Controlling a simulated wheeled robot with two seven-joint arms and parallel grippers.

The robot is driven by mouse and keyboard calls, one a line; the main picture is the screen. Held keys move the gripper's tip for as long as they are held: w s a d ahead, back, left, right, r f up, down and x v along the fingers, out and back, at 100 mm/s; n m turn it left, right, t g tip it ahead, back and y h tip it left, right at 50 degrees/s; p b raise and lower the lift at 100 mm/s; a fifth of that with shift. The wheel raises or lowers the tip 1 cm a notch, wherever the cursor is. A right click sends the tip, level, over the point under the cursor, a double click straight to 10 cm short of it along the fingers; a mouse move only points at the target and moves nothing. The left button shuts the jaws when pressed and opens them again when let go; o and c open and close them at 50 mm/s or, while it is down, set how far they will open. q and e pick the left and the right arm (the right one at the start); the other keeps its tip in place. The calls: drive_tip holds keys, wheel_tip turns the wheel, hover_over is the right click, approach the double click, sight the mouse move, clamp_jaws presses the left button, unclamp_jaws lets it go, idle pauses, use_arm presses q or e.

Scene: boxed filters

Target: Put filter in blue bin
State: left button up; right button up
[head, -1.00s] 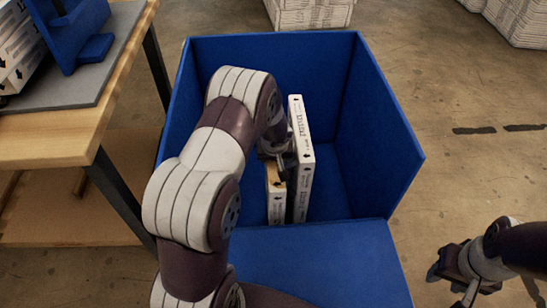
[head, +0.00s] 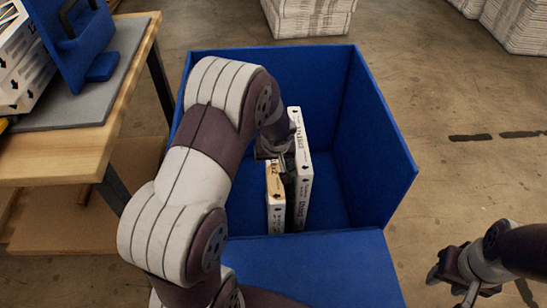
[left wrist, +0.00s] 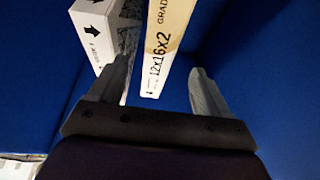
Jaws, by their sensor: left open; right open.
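The blue bin (head: 388,150) stands open on the floor in the middle of the head view. Two thin white boxed filters stand upright in it: a taller one (head: 303,170) on the right and a lower one with a tan top (head: 275,195) on the left. My left gripper (head: 284,160) is inside the bin at the filters, partly hidden by my arm. In the left wrist view its fingers (left wrist: 162,78) are open; a filter marked 12x16x2 (left wrist: 166,45) shows between them, and another (left wrist: 100,30) is by the left finger. My right gripper (head: 455,278) is open and empty, outside the bin.
A wooden table (head: 75,155) at the left carries a grey mat (head: 95,105), a blue holder (head: 85,45) and more white filters (head: 22,70). White stacks (head: 308,15) stand on the floor behind.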

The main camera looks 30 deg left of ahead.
use_arm(q)
drive_tip(key=s+d+r+m+g+h, duration=0.1)
drive_tip(key=s+d+r+m, duration=0.2)
drive_tip(key=s, duration=0.6)
drive_tip(key=s+d+r+m+g+h, duration=0.1)
drive_tip(key=s+d+r+m, duration=0.2)
drive_tip(key=s, duration=0.6)
wheel_tip(320, 180, up, 2)
drive_tip(key=d, duration=0.3)
